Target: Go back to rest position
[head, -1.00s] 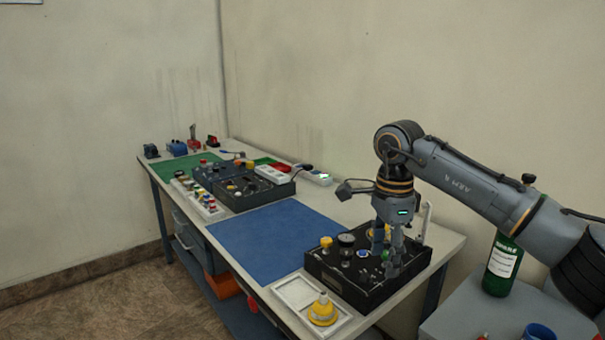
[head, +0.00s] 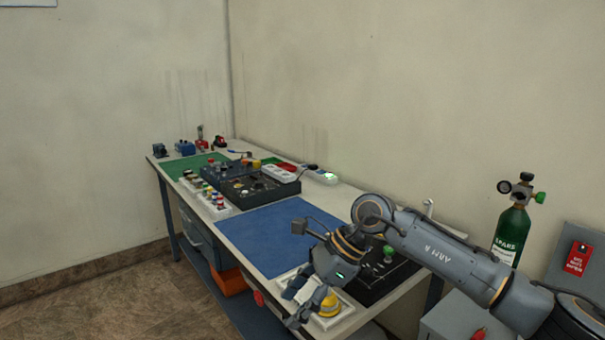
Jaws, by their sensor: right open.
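My right gripper (head: 308,308) is open and hangs above the front right end of the workbench, over a white tray (head: 345,307). A yellow knob-like part (head: 329,304) sits in that tray, close behind the fingers; I cannot tell whether they touch it. My right arm comes in from the lower right and covers much of the black trainer panel (head: 372,290). Nothing shows between the fingers. My left gripper is not in view.
A blue mat (head: 262,236) lies clear mid-bench. Further back are a dark control box (head: 250,186), a row of coloured buttons (head: 212,203) and a green mat (head: 190,165). A green SPARE cylinder (head: 511,235) stands right, near a red tag (head: 578,258).

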